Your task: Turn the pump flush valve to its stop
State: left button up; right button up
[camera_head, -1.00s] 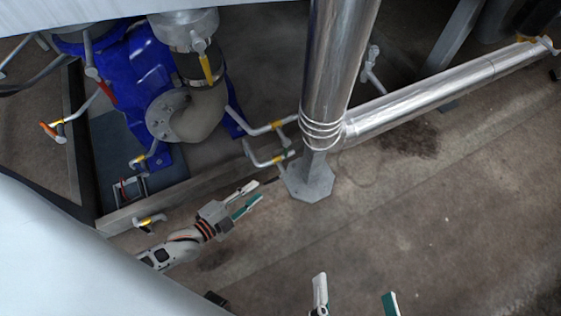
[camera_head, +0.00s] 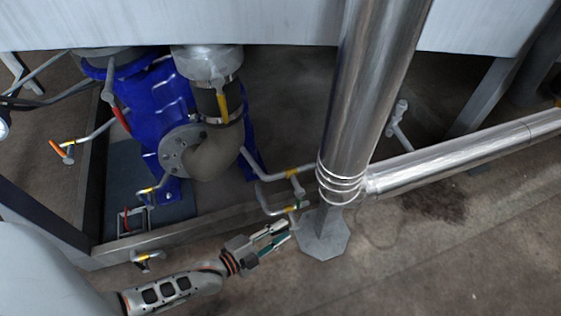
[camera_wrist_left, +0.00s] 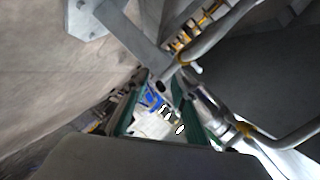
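The blue pump (camera_head: 153,100) stands at the upper left in the head view, with a grey elbow (camera_head: 215,152) on its side. A small grey valve (camera_head: 298,188) sits on the thin yellow-banded pipes beside the steel column; I cannot tell for sure that it is the flush valve. My left gripper (camera_head: 286,231) is open just below these pipes, its fingers apart. In the left wrist view, the fingers (camera_wrist_left: 160,82) spread toward a grey fitting and a pipe (camera_wrist_left: 215,38); whether they touch is unclear. My right gripper is out of view.
A thick steel column (camera_head: 375,90) on a floor plate (camera_head: 322,240) stands right of my left gripper, with a steel pipe (camera_head: 460,160) running right. A frame beam (camera_head: 190,232) lies left of the gripper. The floor at lower right is clear.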

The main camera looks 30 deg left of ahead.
pick_arm(q)
grip_shut()
jog(key=shift+w+f, duration=0.1)
jog(key=shift+f, duration=0.05)
jog(key=shift+f+t+h, duration=0.3)
jog(key=shift+f+t, duration=0.15)
jog(key=shift+t, duration=0.35)
jog(key=shift+n+t, duration=0.4)
grip_release()
